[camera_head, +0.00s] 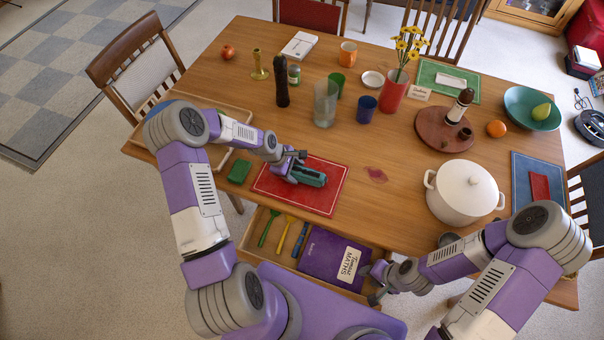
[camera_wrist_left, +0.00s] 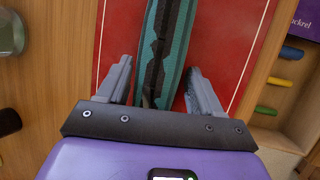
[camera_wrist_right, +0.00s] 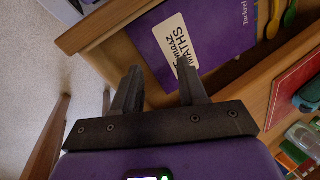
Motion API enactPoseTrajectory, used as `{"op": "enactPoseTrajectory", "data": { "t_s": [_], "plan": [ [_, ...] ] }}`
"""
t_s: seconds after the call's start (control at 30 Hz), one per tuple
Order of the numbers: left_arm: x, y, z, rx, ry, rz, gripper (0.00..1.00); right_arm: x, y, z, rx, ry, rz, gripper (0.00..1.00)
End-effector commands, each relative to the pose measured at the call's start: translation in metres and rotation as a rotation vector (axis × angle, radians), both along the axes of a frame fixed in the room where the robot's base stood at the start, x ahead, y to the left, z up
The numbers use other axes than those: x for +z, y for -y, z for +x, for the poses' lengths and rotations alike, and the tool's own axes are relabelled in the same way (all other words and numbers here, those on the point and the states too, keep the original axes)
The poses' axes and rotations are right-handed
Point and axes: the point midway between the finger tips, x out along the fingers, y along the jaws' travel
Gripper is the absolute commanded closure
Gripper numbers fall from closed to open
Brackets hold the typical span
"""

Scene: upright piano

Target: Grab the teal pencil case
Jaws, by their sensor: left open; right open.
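The teal pencil case (camera_head: 310,176) lies on the red mat (camera_head: 322,200) at the front of the table. It is dark teal with a jagged black pattern along its length in the left wrist view (camera_wrist_left: 168,45). My left gripper (camera_head: 296,168) is open at the near end of the case. In the left wrist view its two fingers (camera_wrist_left: 160,85) stand apart, one on each side of the case, with gaps showing. My right gripper (camera_head: 374,284) is open and empty beside the open drawer. Its spread fingers (camera_wrist_right: 158,82) show in the right wrist view.
The open drawer (camera_head: 345,279) below the table edge holds a purple maths book (camera_head: 325,255) and several coloured utensils. A green block (camera_head: 240,171) lies left of the mat. A white pot (camera_head: 464,190) stands to the right. A dark pepper mill (camera_head: 282,82) stands behind.

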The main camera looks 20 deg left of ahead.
Motion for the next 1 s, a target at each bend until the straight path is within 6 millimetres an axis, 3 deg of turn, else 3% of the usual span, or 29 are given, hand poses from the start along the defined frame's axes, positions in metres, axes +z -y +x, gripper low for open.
{"op": "enactPoseTrajectory", "data": {
  "t_s": [0.33,0.63,0.87,1.0],
  "plan": [
    [-0.009,0.004,0.002,0.001,0.000,0.000,0.34,-0.001,0.000,0.000,0.000,0.000,0.000,0.58],
    [-0.010,0.004,0.002,0.001,-0.001,0.000,0.80,-0.001,0.000,0.000,0.000,0.000,0.000,0.58],
    [-0.009,0.004,0.002,0.001,-0.001,0.000,0.83,-0.001,0.000,0.000,0.000,0.000,0.000,0.58],
    [0.004,0.003,0.003,0.000,0.001,0.001,0.83,0.001,0.000,0.000,0.000,0.000,0.000,0.58]
  ]
}}
